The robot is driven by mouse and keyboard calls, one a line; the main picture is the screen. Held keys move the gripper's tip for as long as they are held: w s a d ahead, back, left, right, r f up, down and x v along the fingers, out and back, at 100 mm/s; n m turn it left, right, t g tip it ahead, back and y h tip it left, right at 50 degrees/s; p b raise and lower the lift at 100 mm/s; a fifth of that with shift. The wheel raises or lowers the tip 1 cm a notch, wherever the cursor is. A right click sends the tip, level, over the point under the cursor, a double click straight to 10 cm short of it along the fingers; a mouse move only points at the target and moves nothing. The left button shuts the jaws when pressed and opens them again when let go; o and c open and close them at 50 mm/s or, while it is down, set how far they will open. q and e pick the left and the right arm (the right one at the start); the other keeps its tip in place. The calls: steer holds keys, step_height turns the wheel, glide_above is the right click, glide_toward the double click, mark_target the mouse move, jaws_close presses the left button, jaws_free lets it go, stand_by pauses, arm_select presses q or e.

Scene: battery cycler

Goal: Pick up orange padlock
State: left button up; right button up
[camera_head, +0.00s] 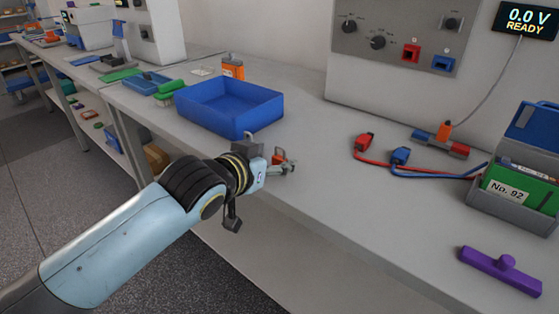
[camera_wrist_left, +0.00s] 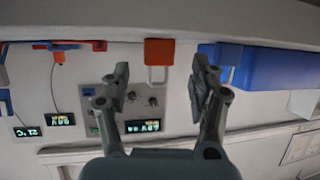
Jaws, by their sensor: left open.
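The orange padlock (camera_wrist_left: 158,52) shows in the left wrist view, with a pale grey shackle, at the table edge of the picture and between the lines of the two fingers. In the head view an orange part (camera_head: 277,159), likely the padlock, shows beside my left gripper (camera_head: 287,165), which hides much of it. My left gripper also shows in the left wrist view (camera_wrist_left: 160,80); its two fingers are apart with nothing held between them. Whether a finger touches the padlock, I cannot tell. My right gripper is in neither view.
A blue tray (camera_head: 215,118) stands just behind and left of my left gripper. Red (camera_head: 364,141) and blue (camera_head: 400,156) cable plugs lie to the right. A purple handled bar (camera_head: 499,268) lies front right. The counter between is clear.

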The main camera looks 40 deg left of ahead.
mark_target(280, 157)
arm_select(q)
steer(key=x, duration=0.3)
steer(key=shift+w+d, duration=0.1)
jaws_close()
